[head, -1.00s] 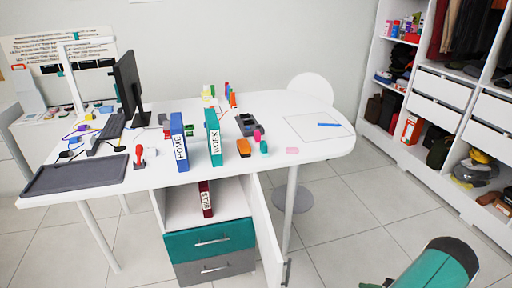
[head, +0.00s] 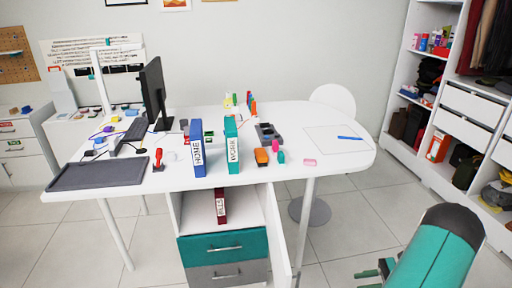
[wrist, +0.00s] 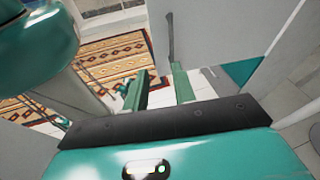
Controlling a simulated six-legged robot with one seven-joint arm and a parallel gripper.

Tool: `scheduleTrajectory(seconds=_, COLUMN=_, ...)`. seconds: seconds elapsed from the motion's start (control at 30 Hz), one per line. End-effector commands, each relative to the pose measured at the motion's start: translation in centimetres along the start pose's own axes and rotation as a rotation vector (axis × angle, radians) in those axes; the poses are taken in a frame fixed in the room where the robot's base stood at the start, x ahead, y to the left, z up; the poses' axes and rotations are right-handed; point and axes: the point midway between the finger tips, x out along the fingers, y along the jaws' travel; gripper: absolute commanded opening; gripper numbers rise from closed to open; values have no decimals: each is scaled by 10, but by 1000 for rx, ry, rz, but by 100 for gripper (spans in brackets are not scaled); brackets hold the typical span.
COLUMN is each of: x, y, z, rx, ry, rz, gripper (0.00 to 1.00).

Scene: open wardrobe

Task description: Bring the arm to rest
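My arm is folded low at the bottom right of the head view, its teal link with a dark cap standing up in front of the floor. My gripper (head: 370,272) shows only in part at the lower edge there. In the wrist view its two green fingers (wrist: 160,78) are apart with nothing between them. A pale cabinet or door panel with a dark handle (wrist: 170,37) lies beyond the fingertips. I cannot tell how close it is.
A white desk (head: 345,160) holds a monitor (head: 152,90), a HOME binder (head: 198,150), a WORK binder (head: 232,145) and small items. Its drawer unit (head: 222,245) has an open door (head: 281,240). An open wardrobe (head: 470,105) stands right. A patterned rug (wrist: 110,60) lies on the floor.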

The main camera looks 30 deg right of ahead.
Motion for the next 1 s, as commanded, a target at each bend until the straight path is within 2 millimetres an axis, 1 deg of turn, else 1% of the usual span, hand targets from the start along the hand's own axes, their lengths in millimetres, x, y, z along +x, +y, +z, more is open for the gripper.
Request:
scheduleTrajectory(seconds=0.03, x=10, y=-11, z=20, rx=-39, ry=38, rz=51, gripper=26)
scheduleTrajectory(seconds=0.1, x=25, y=-22, z=44, rx=-93, ry=95, rz=126, gripper=26)
scheduleTrajectory(seconds=0.17, x=38, y=-29, z=65, rx=-142, ry=143, rz=188, gripper=26)
scheduleTrajectory(seconds=0.2, x=48, y=-33, z=79, rx=-175, ry=174, rz=230, gripper=26)
scheduleTrajectory(seconds=0.27, x=62, y=-37, z=100, rx=-228, ry=220, rz=290, gripper=26)
scheduleTrajectory(seconds=0.3, x=71, y=-40, z=113, rx=-267, ry=250, rz=328, gripper=26)
scheduleTrajectory(seconds=0.43, x=102, y=-42, z=156, rx=-397, ry=344, rz=451, gripper=26)
scheduleTrajectory(seconds=0.6, x=142, y=-35, z=209, rx=-587, ry=459, rz=597, gripper=26)
scheduleTrajectory(seconds=0.67, x=155, y=-30, z=226, rx=-658, ry=497, rz=645, gripper=26)
scheduleTrajectory(seconds=0.8, x=183, y=-14, z=265, rx=-834, ry=580, rz=745, gripper=26)
scheduleTrajectory(seconds=1.0, x=216, y=16, z=313, rx=-1109, ry=685, rz=864, gripper=26)
